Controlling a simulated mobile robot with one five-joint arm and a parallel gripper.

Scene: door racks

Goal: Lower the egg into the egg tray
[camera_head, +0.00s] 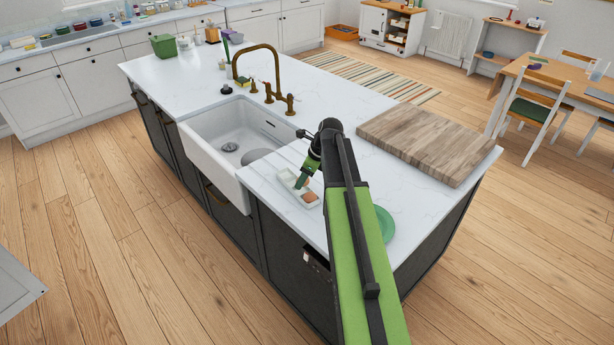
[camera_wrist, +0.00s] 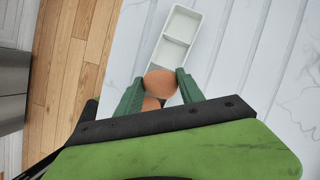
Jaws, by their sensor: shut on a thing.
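The white egg tray (camera_head: 288,177) lies on the island counter just right of the sink. In the wrist view the tray (camera_wrist: 180,24) runs away from my gripper, and its far compartments are empty. My gripper (camera_wrist: 158,80) is shut on a brown egg (camera_wrist: 160,82), with a green finger on each side. The held egg is over the near part of the tray; the gap below it cannot be judged. A second brown egg (camera_wrist: 151,104) shows partly behind it, nearer my wrist. In the head view my gripper (camera_head: 302,182) is over the tray, beside a brown egg (camera_head: 310,197).
The white sink (camera_head: 225,130) with a brass tap (camera_head: 262,60) is left of the tray. A wooden board (camera_head: 425,140) lies to the right. A green plate (camera_head: 384,222) is partly hidden by my arm. Counter around the tray is mostly clear.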

